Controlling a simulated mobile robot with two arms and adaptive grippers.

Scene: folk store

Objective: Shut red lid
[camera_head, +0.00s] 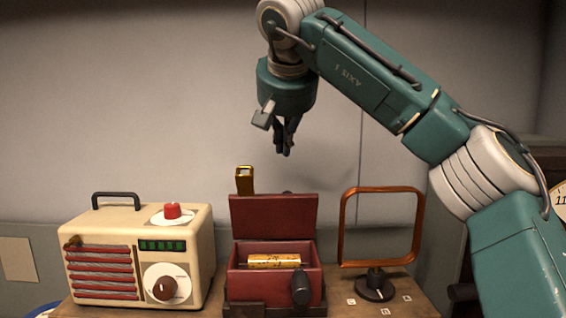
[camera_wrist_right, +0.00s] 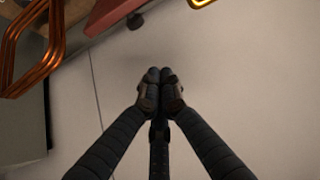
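A red box (camera_head: 237,285) stands on the wooden table with its red lid (camera_head: 272,217) raised open at the back. A gold cylinder (camera_head: 274,261) lies inside the box, and a dark knob (camera_head: 300,287) is on its front right. My right gripper (camera_head: 284,153) hangs in the air above and behind the lid, touching nothing. In the right wrist view its fingertips (camera_wrist_right: 161,78) are together with nothing between them. Part of the red lid (camera_wrist_right: 112,14) shows at the top of that view. My left gripper is in neither view.
A cream radio (camera_head: 140,255) stands left of the box. A copper loop frame (camera_head: 344,230) and a dark dial (camera_head: 375,287) are to its right. A gold piece (camera_head: 245,181) rises behind the lid.

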